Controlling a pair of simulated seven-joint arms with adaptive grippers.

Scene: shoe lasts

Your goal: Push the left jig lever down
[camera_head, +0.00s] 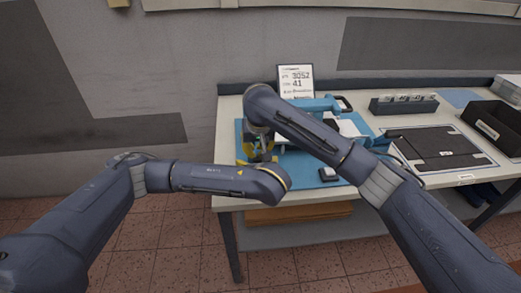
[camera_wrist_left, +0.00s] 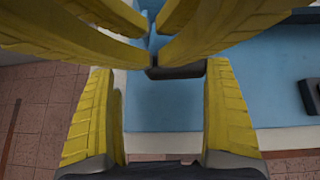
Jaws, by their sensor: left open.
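The blue jig (camera_head: 318,104) stands on a blue mat at the back of the table, with a black handle (camera_head: 343,103) at its right end.
A printed sign (camera_head: 296,80) stands behind the jig. To the right are a dark rack (camera_head: 404,104), a framed black panel (camera_head: 440,148) and a black bin (camera_head: 492,124).

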